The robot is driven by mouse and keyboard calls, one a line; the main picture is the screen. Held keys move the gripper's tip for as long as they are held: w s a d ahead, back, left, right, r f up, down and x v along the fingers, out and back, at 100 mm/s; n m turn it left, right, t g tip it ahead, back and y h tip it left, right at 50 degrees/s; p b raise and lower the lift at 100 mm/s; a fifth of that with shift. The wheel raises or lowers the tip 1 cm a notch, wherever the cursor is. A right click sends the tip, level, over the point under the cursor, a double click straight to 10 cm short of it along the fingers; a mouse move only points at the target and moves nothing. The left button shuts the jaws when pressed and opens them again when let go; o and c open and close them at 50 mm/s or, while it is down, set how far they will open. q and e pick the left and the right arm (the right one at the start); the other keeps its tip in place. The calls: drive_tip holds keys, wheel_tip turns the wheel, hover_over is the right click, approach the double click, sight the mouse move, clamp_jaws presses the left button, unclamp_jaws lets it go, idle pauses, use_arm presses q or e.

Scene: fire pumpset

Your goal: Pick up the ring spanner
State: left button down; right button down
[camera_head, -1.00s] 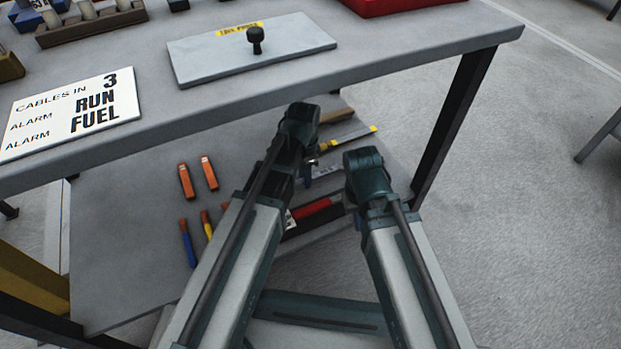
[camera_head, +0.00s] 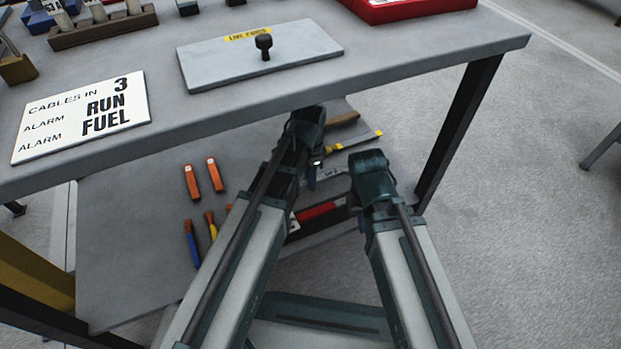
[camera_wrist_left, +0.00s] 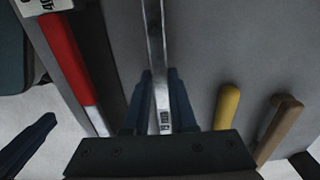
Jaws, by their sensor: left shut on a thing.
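The ring spanner shows in the left wrist view as a bright metal shank (camera_wrist_left: 157,65) with a small dark label. It runs from between my left fingers to the top edge; its ring ends are not visible. My left gripper (camera_wrist_left: 162,85) is shut on this shank, one blue finger on each side. In the head view my left gripper (camera_head: 312,175) is beneath the table top, over the lower shelf, largely hidden by its own arm. My right wrist (camera_head: 370,175) is to its right, and its fingers are hidden there, so their opening cannot be judged.
The lower shelf (camera_head: 130,250) holds two orange-handled tools (camera_head: 203,180), several coloured handles, a yellow-ended tool (camera_head: 360,141) and a red-and-black bar (camera_head: 318,211). The table top (camera_head: 400,60) overhangs my left wrist. A table leg (camera_head: 460,130) stands to the right.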

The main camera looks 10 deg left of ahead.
wheel_tip(320, 180, up, 9)
drive_tip(key=p, duration=0.8)
drive_tip(key=shift+r+p, duration=0.2)
drive_tip(key=shift+p, duration=0.2)
drive_tip(key=shift+s, duration=0.1)
